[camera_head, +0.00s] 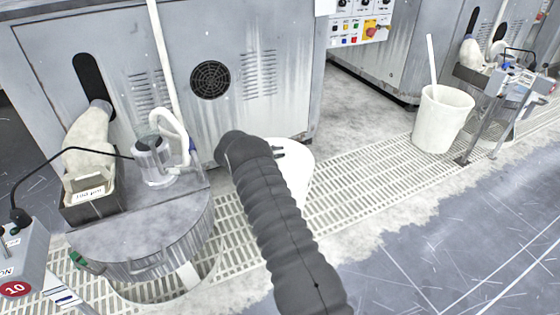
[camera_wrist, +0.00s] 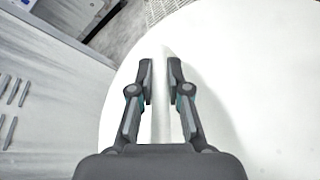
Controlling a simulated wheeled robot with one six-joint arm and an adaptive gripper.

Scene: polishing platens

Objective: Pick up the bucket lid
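The bucket lid (camera_wrist: 240,60) is a large white round disc filling the right and middle of the wrist view. A raised white ridge, like a handle, runs between the two fingers of my gripper (camera_wrist: 161,78). I cannot tell whether the lid is lifted off the bucket.
A white bucket (camera_head: 441,120) with a stick in it stands to the right on the slotted floor grating (camera_head: 345,195). A grey machine cabinet (camera_head: 225,45) stands close behind. A round polishing station (camera_head: 140,235) with a hose and box is on the left. Open floor lies at the lower right.

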